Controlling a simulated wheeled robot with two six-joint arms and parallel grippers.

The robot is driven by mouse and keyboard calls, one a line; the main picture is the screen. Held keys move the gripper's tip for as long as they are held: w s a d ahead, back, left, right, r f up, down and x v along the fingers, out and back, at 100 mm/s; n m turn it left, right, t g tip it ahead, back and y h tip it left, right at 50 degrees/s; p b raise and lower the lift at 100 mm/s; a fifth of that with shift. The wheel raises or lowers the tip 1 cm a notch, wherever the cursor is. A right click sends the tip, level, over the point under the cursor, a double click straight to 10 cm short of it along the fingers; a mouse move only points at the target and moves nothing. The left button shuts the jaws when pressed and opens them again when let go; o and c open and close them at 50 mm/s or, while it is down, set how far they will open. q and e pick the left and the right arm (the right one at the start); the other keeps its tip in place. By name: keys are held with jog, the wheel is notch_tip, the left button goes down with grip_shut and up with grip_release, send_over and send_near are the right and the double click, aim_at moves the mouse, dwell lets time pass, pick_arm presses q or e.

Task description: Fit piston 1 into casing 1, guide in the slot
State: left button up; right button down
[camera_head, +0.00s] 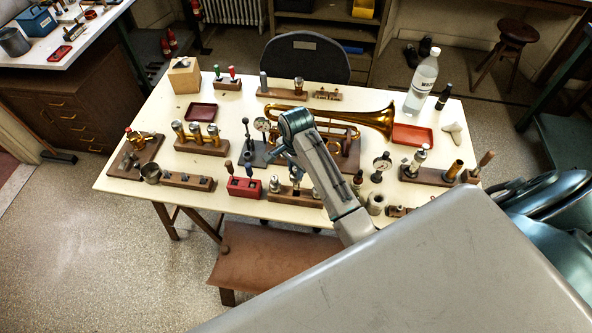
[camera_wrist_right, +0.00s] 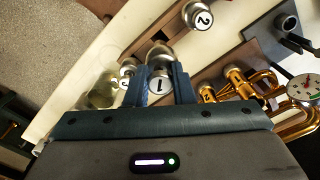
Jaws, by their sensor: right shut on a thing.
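My right gripper (camera_wrist_right: 160,78) has its two dark blue fingers shut on piston 1 (camera_wrist_right: 160,86), a silver piece with a round cap marked 1 that faces the wrist camera. In the head view my right gripper (camera_head: 296,174) is over the front middle of the table, and piston 1 cannot be made out there. The brass horn (camera_head: 372,118) lies across the back of the table, its valve section partly hidden by my right arm. Brass valve casings (camera_wrist_right: 237,79) show right of the fingers in the right wrist view. The guide and slot are not visible. My left gripper is out of view.
A piston marked 2 (camera_wrist_right: 198,16) stands in a wooden block. A red block (camera_head: 244,187) is at the front, a dial gauge (camera_head: 381,163) right of my arm. Several tools and wooden stands crowd the table (camera_head: 118,182). A bottle (camera_head: 422,84) stands at the back right.

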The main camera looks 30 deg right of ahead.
jog(key=shift+r, duration=1.5)
jog(key=shift+a, duration=0.1)
